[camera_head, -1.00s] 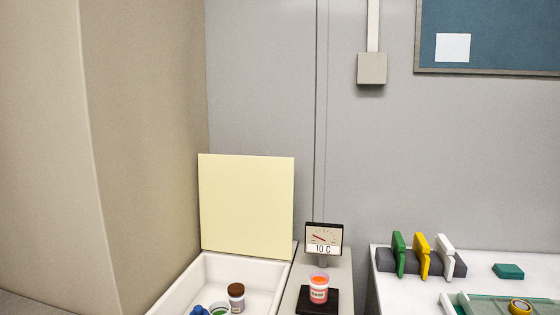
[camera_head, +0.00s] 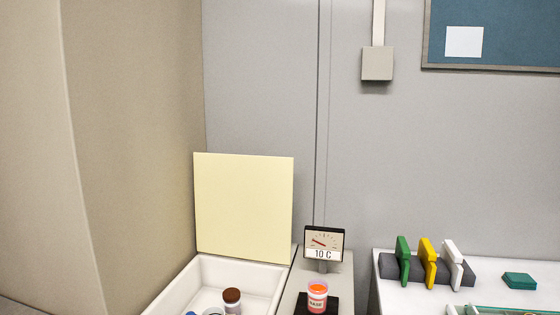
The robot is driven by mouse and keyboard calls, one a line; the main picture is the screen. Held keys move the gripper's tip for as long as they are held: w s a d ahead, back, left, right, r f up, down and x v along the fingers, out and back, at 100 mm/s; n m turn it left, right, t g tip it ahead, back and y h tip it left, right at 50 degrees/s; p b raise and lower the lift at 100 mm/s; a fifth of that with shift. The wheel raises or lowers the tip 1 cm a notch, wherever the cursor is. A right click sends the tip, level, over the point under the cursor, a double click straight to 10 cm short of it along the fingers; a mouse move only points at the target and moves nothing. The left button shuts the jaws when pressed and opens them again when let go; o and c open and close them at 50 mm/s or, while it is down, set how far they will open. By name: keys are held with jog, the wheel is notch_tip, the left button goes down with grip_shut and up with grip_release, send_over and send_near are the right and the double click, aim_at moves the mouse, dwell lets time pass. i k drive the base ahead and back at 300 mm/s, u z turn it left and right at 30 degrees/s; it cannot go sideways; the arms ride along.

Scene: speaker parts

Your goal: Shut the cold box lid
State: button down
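The cold box (camera_head: 179,289) is a white open bin at the bottom of the view, left of centre. Its lid (camera_head: 243,208), a pale yellow square panel, stands upright at the back of the box, so the box is open. Inside it are a jar with a brown cap (camera_head: 232,299) and, cut off by the lower edge, a blue item (camera_head: 190,313). My gripper is not in view.
Right of the box, a gauge reading 10 C (camera_head: 323,243) stands behind an orange-topped cup (camera_head: 317,296) on a black pad (camera_head: 301,310). Further right, a white table (camera_head: 393,296) holds a dark rack with green, yellow and white clips (camera_head: 428,263) and a teal block (camera_head: 519,281). A beige wall (camera_head: 130,150) rises at left.

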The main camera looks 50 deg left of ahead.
aim_at(243, 203)
jog(key=z, duration=0.2)
jog(key=k, duration=1.35)
jog(key=u, duration=3.8)
jog(key=i, duration=0.1)
jog(key=z, duration=2.2)
jog(key=i, duration=0.55)
